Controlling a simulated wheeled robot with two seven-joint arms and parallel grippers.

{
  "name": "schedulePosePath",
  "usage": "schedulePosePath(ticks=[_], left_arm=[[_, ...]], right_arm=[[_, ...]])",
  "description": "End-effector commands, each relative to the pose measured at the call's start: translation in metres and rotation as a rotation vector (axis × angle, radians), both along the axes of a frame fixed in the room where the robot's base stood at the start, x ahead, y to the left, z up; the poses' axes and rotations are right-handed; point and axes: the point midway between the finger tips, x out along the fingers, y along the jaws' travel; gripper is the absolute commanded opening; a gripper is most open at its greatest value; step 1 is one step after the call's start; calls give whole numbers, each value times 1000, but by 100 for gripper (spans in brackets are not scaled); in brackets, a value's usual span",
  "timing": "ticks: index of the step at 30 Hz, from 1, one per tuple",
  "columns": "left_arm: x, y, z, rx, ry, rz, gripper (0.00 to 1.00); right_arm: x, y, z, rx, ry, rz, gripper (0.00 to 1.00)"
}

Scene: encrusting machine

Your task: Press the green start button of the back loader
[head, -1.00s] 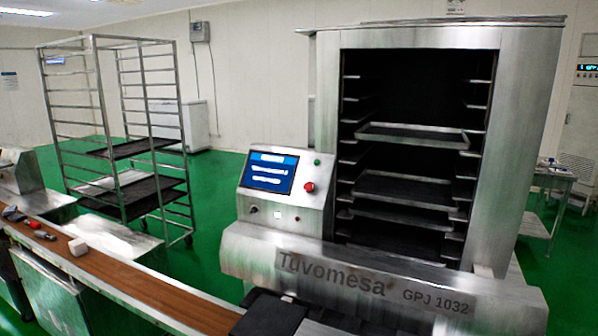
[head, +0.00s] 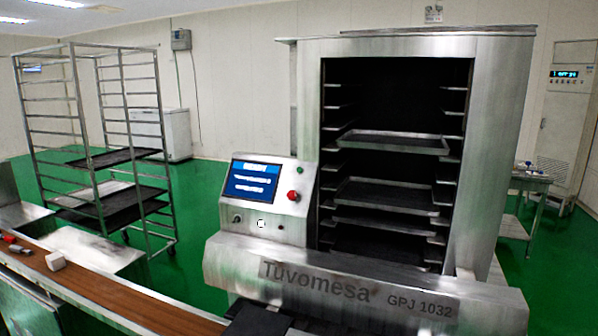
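The back loader is a steel machine marked "Tuvomesa GPJ 1032" (head: 365,290), with an open dark cabinet of trays (head: 395,140). Its sloped control panel (head: 262,232) is left of the cabinet opening. The panel has a lit blue screen (head: 252,181). A small green button (head: 299,170) is at the panel's upper right. A larger red button (head: 293,196) is below it. A small white-faced control (head: 261,223) and dark knobs are along the lower panel. Neither of my grippers is in view, and nothing covers the panel.
A wheeled steel rack (head: 80,130) with trays stands at the left on the green floor. A side table (head: 530,183) is at the right.

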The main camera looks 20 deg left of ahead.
Motion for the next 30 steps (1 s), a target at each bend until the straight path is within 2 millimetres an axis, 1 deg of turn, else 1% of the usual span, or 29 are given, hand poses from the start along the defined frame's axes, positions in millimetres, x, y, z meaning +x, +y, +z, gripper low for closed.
schedulePosePath(ticks=[16, 30], left_arm=[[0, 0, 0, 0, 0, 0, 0], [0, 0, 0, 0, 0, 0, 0]], right_arm=[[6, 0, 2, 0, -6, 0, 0], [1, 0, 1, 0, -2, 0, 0]])
